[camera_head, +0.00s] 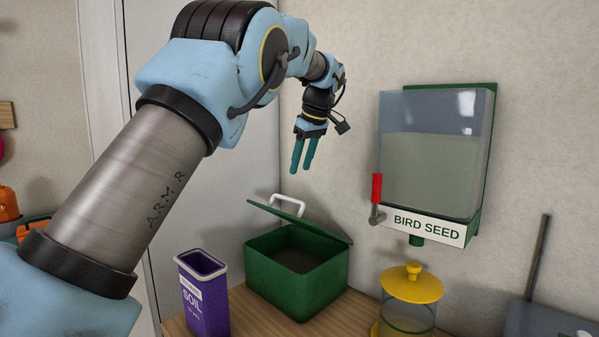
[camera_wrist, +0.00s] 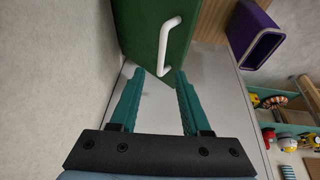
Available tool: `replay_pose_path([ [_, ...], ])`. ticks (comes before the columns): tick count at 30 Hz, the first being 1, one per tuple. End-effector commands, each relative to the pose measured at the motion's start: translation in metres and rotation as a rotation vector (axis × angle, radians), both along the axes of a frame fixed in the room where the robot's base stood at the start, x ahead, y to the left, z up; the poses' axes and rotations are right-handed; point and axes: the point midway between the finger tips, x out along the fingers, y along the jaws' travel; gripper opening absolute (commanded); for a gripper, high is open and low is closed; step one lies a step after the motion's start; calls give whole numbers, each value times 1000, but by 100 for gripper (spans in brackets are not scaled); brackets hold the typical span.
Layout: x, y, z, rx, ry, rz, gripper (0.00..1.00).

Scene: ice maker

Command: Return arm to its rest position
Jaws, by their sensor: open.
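My gripper (camera_head: 303,168) is raised in the air above the green box, with its two teal fingers pointing down. In the wrist view my gripper (camera_wrist: 160,85) is open and nothing is between its fingers. My arm reaches in from the lower left of the head view. The green box (camera_head: 290,283) stands on the wooden table with its lid (camera_head: 305,221) tilted open. The lid's white handle (camera_head: 288,203) is below my fingers and apart from them. The handle also shows ahead of the fingers in the wrist view (camera_wrist: 165,45).
A purple soil container (camera_head: 205,300) stands left of the box on the wooden table (camera_head: 262,322). A bird seed dispenser (camera_head: 428,228) with a red lever (camera_head: 377,188) hangs on the right wall. A yellow-lidded feeder (camera_head: 412,284) stands below it. A grey item with a rod (camera_head: 538,258) is far right.

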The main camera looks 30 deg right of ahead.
Motion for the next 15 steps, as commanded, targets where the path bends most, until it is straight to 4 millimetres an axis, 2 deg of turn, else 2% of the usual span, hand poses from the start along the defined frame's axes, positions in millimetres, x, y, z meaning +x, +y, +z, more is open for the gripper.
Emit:
replay_pose_path([
  [12,0,0,0,0,0,0,47],
  [15,5,8,-2,4,6,1,47],
])
